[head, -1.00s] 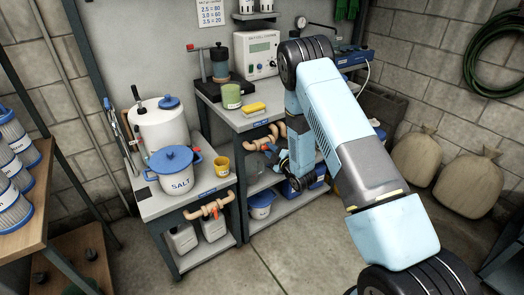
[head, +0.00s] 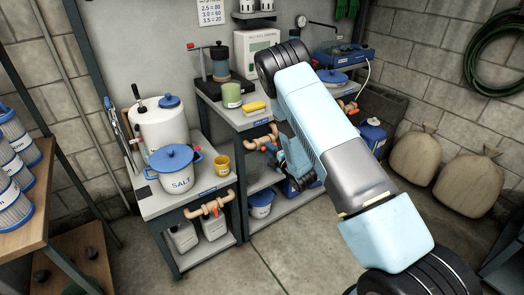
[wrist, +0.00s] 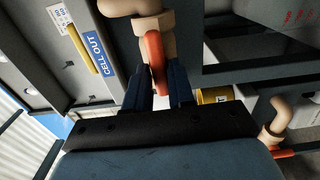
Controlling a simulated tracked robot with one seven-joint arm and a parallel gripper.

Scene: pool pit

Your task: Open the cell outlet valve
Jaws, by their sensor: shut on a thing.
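The cell outlet valve has a tan pipe body (wrist: 153,22) and an orange-red lever handle (wrist: 155,58). Its blue CELL OUT label (wrist: 96,62) is beside it in the wrist view. My gripper (wrist: 160,85) has its dark fingers on both sides of the handle and is shut on it. My arm partly covers this spot.
Another tan valve with an orange handle (wrist: 283,153) shows at the wrist view's lower right. In the head view, a similar pipe (head: 209,207) is under the left bench, which bears a blue-lidded SALT pot (head: 177,172).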

